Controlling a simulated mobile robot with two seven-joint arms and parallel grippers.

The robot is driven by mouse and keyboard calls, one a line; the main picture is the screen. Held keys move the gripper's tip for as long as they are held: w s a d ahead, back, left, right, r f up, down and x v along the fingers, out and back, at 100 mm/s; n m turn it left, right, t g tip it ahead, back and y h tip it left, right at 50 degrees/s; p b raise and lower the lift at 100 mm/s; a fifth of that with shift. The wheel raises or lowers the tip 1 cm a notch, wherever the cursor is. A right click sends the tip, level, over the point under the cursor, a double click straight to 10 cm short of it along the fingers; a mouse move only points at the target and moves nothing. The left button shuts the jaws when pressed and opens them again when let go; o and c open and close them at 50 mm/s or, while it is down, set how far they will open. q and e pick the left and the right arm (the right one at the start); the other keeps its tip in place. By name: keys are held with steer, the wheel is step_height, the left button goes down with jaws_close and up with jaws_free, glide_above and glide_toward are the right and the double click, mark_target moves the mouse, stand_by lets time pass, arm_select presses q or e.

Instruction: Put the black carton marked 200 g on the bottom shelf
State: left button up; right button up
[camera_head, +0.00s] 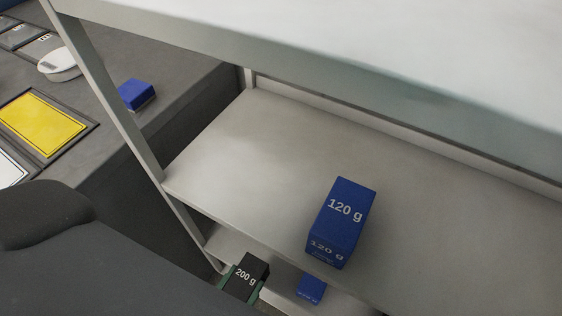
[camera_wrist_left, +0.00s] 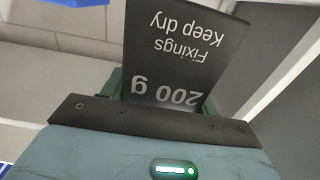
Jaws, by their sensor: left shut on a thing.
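The black carton marked 200 g (camera_head: 246,276) is held in my left gripper (camera_head: 243,289) at the bottom of the head view, in front of the lower part of the shelf unit. In the left wrist view the carton (camera_wrist_left: 182,50) fills the top middle, its print "Fixings, Keep dry, 200 g" upside down. My left gripper (camera_wrist_left: 160,97) is shut on its near end. The bottom shelf (camera_head: 228,243) shows only in part, below the middle shelf (camera_head: 220,150). I cannot tell whether the carton touches it. My right gripper is out of view.
A blue 120 g carton (camera_head: 342,222) stands on the middle shelf near its front edge. A smaller-looking blue carton (camera_head: 311,288) is on the lower level, right of the black carton. A shelf post (camera_head: 110,100) rises at left. A grey bench with a blue box (camera_head: 136,95) stands beyond it.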

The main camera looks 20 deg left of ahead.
arm_select(q)
steer(key=w+a+f, duration=0.1)
steer(key=w+a, duration=0.6)
steer(key=w, duration=0.6)
steer(key=shift+a+f, duration=0.15)
steer(key=shift+a, duration=0.1)
steer(key=f, duration=0.1)
steer(key=b, duration=0.1)
steer(key=w+f, duration=0.1)
steer(key=shift+a+f+b, duration=0.3)
steer(key=shift+f+b, duration=0.05)
steer(key=shift+f, duration=0.45)
steer(key=shift+f, duration=0.15)
steer(key=o, duration=0.6)
steer(key=shift+f+b, duration=0.1)
steer(key=shift+b, duration=0.25)
steer(key=o, duration=0.5)
steer(key=shift+s+r, duration=0.2)
steer(key=shift+s, duration=0.05)
steer(key=s, duration=1.1)
steer(key=shift+s+a+p, duration=0.25)
steer(key=shift+a+p, duration=0.15)
steer(key=shift+a, duration=0.05)
